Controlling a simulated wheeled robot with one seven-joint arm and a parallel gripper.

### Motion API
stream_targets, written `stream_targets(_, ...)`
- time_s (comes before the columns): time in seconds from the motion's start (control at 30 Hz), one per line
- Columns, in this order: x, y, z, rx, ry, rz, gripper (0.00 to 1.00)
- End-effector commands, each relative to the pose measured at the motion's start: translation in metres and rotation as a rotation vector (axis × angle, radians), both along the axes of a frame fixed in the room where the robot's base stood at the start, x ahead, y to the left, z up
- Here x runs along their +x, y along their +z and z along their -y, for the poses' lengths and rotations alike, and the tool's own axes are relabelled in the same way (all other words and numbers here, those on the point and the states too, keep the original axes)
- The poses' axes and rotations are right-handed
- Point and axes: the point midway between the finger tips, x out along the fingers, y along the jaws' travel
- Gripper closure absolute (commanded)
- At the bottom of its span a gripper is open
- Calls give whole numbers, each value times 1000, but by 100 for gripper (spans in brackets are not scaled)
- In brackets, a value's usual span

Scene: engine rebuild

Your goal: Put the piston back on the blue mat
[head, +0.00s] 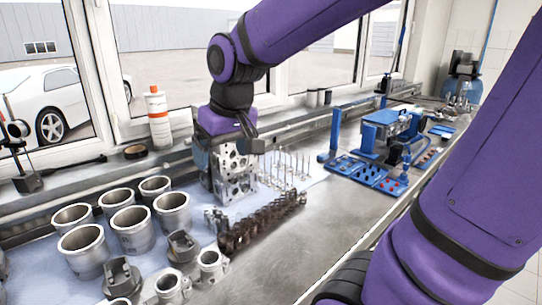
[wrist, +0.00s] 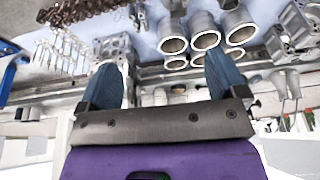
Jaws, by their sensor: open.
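The blue mat (head: 312,172), a pale blue sheet, lies along the bench under the engine parts; part of it shows in the wrist view (wrist: 146,45). Grey piston-like parts (head: 122,277) and (head: 183,246) stand at the front of the mat in the head view. I cannot tell which piece the task means. My gripper (head: 228,146) hangs over the grey engine block, pointing down, with its fingers partly hidden in the head view. In the wrist view, its two blue fingers (wrist: 165,82) are wide apart, with nothing held between them.
Several cylinder liners (head: 82,250) stand left of the block (head: 236,177). Dark camshaft-like parts (head: 262,222) and upright valves (head: 290,168) lie right of it. A white bottle (head: 158,120) stands by the window. Blue tool fixtures (head: 370,170) sit farther right. The front bench is bare.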

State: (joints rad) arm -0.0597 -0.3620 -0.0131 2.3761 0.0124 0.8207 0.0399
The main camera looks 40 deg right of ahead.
Motion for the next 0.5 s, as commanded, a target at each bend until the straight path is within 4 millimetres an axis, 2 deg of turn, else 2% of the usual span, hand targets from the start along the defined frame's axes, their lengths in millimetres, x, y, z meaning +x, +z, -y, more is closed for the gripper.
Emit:
stream_targets(0.03, -16, 8, 3, -2, -2, 25, 9)
stream_targets(0.1, -36, 14, 5, -5, -2, 51, 9)
stream_targets(0.3, -87, 24, 12, -16, -5, 116, 9)
stream_targets(0.5, -114, 24, 14, -23, -8, 151, 9)
